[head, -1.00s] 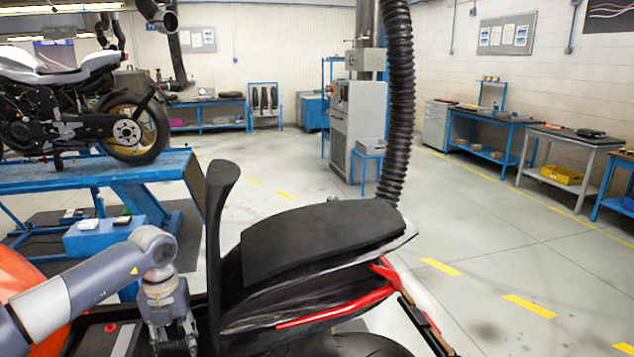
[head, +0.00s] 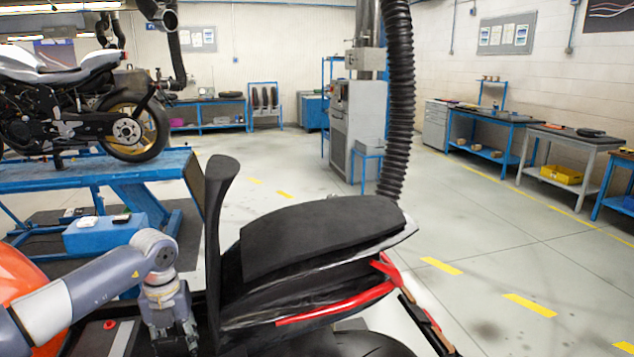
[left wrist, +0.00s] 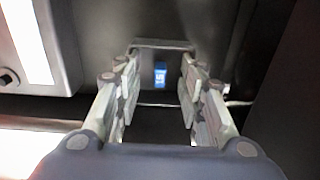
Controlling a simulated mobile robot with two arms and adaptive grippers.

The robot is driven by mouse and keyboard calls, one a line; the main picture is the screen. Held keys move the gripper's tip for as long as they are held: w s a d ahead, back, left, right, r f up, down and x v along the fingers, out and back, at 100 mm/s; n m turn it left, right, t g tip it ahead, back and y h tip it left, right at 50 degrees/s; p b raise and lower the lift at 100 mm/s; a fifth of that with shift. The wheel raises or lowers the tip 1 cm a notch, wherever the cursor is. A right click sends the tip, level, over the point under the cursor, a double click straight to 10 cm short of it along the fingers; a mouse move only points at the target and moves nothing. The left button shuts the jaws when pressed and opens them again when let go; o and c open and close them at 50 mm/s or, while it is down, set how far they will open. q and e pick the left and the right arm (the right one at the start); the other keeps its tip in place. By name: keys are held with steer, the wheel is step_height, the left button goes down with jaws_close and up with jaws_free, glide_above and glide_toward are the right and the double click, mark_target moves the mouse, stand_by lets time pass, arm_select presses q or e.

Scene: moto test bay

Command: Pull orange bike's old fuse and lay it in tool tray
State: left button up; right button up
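A small blue fuse (left wrist: 160,75) with white marking sits between and beyond the fingertips, in a dark recess. I cannot tell how far it is from them. The tool tray cannot be made out. My right gripper is not in view.
A dark battery with a red terminal cap (head: 110,325) lies left of my gripper. A blue lift table (head: 120,180) carries another motorcycle (head: 80,100). A blue box (head: 104,236) stands behind my arm. A black exhaust hose (head: 398,100) hangs ahead. The floor to the right is clear.

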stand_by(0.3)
arm_select(q)
jaws_close()
steer(key=shift+r, duration=0.2)
steer(key=shift+r+p, duration=2)
steer(key=shift+r, duration=0.85)
